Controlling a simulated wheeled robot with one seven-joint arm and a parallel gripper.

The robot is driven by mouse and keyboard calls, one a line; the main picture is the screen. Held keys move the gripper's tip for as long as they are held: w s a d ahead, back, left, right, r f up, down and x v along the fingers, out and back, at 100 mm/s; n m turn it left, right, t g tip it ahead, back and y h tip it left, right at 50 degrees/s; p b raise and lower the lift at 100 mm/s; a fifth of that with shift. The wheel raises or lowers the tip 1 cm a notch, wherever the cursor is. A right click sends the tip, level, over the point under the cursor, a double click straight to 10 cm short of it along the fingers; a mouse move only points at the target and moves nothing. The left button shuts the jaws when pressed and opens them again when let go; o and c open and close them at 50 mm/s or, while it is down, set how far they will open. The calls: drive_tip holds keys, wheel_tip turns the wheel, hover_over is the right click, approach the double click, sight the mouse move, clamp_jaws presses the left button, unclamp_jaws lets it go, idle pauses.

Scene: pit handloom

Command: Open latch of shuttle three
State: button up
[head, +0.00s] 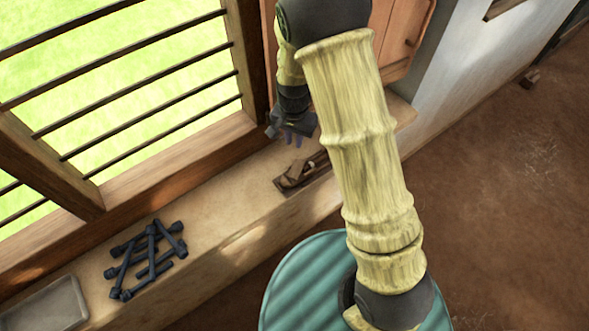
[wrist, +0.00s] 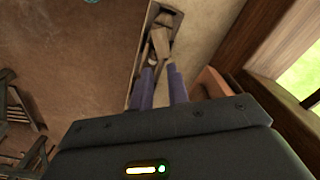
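A shallow wooden tray (head: 280,184) sits on the ledge below the window, holding brown wooden pieces (head: 300,172) that may be shuttles. The wooden pieces (wrist: 160,38) also show in the wrist view, just beyond my fingertips. I cannot tell which piece is shuttle three, and no latch can be made out. My gripper (head: 292,139) hangs above the ledge close to the tray, pointing down. In the wrist view my gripper (wrist: 163,70) shows two blue-purple fingers with a gap between them and nothing held. The fingers hide part of the tray.
A pile of dark rods (head: 147,258) lies on the ledge (head: 225,225) at left, with a grey tray (head: 48,306) at its near end. A barred window (head: 130,75) and wooden shutter (head: 398,40) border the ledge. The brown floor (head: 500,200) at right is clear.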

sight(295, 172)
drive_tip(key=shift+d, duration=0.1)
wheel_tip(295, 172, down, 17)
drive_tip(key=shift+w+f+p, duration=0.15)
drive_tip(key=shift+f+p, duration=0.05)
drive_tip(key=shift+p, duration=0.85)
clamp_jaws()
